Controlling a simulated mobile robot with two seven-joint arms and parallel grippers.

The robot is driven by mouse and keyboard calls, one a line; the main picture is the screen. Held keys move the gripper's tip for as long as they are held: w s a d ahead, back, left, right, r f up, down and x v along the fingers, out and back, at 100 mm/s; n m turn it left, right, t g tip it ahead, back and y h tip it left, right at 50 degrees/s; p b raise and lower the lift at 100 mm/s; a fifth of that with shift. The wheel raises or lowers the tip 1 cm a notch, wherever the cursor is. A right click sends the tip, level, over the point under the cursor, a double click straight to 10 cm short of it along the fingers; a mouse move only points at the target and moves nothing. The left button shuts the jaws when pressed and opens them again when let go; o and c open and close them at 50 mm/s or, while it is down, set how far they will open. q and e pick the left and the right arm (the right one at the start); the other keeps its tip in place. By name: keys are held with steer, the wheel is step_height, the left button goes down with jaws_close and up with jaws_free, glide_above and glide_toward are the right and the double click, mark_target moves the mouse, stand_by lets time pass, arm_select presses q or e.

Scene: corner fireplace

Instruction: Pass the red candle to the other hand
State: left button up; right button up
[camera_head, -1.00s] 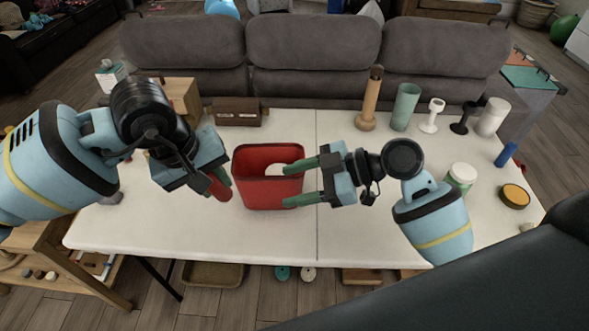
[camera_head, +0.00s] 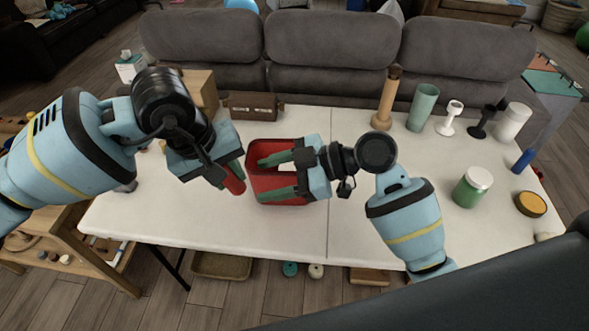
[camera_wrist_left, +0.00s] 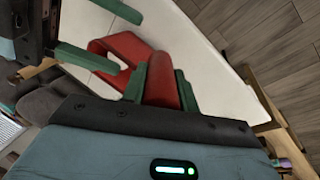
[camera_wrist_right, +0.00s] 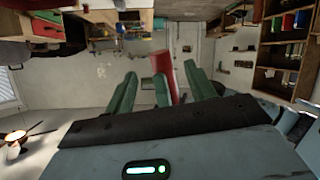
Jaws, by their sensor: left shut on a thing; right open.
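The red candle (camera_head: 235,181) is a red cylinder held in my left gripper (camera_head: 228,176), its free end angled down and right. In the left wrist view the candle (camera_wrist_left: 162,82) sits between the green fingers. My right gripper (camera_head: 274,175) is open and empty, its green fingers pointing left towards the candle with a small gap between them in the head view. In the right wrist view the candle (camera_wrist_right: 161,66) shows upright ahead, between the spread fingers. My left gripper hides part of the candle.
A red bin (camera_head: 262,149) stands on the white table (camera_head: 250,228), partly hidden behind and below my right gripper. A green jar with a white lid (camera_head: 473,187) and other candles and holders stand at the right. The table's front middle is clear.

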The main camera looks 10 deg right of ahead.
mark_target(245, 185)
steer(key=shift+x, duration=2.4)
steer(key=c, duration=1)
arm_select(q)
steer(key=o, duration=1.1)
steer(key=shift+c, duration=0.2)
arm_select(e)
steer(key=shift+c, duration=0.4)
